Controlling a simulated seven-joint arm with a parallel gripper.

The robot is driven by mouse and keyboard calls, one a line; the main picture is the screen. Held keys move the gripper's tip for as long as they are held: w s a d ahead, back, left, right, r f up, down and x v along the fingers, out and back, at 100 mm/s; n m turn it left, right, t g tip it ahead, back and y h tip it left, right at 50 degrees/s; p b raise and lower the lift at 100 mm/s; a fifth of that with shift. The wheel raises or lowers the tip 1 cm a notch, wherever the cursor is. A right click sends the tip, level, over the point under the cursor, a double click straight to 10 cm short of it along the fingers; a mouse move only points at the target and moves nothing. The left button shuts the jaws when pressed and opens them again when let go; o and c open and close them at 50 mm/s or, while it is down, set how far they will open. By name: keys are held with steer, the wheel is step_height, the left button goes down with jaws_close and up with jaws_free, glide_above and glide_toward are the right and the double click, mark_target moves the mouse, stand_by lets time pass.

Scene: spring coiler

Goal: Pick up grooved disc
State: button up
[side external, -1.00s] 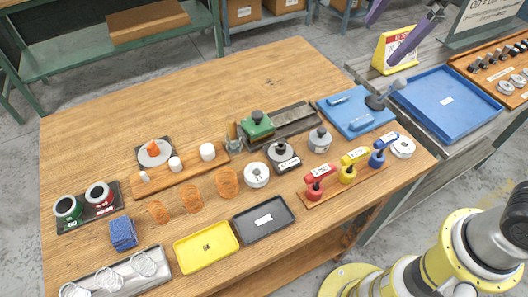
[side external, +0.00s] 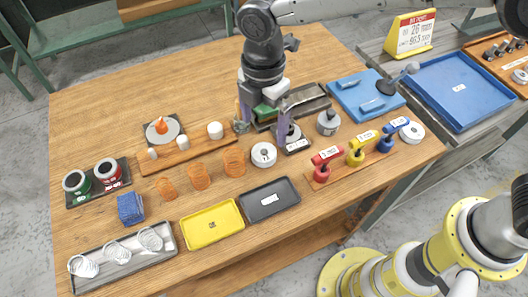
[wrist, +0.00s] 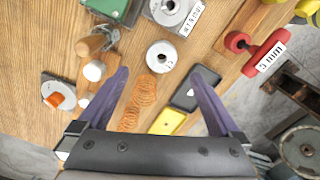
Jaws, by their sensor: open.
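Two round pale discs with centre holes could be the grooved disc; I cannot make out a groove on either. One white disc (side external: 264,155) lies on the wooden table near the middle, behind the dark tray. The other disc (side external: 411,132) lies at the right, past the blue-handled piece. My gripper (side external: 265,130) points down over the middle of the table, its purple fingers spread and empty. In the wrist view the middle disc (wrist: 161,56) shows just beyond the fingertips, roughly centred between them. One finger partly hides a knobbed disc (side external: 294,132) on a labelled black base.
A green block (side external: 268,110) on a dark rail and a knobbed grey weight (side external: 328,122) stand close to my gripper. Orange coils (side external: 199,176), a yellow tray (side external: 210,231) and a dark tray (side external: 270,200) lie in front. The table's back left is clear.

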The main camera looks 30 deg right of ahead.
mark_target(263, 148)
steer(key=f, duration=0.8)
steer(key=shift+s+f, duration=0.15)
steer(key=shift+s, duration=0.05)
steer(key=shift+c, duration=0.2)
steer(key=shift+a, duration=0.1)
jaws_close()
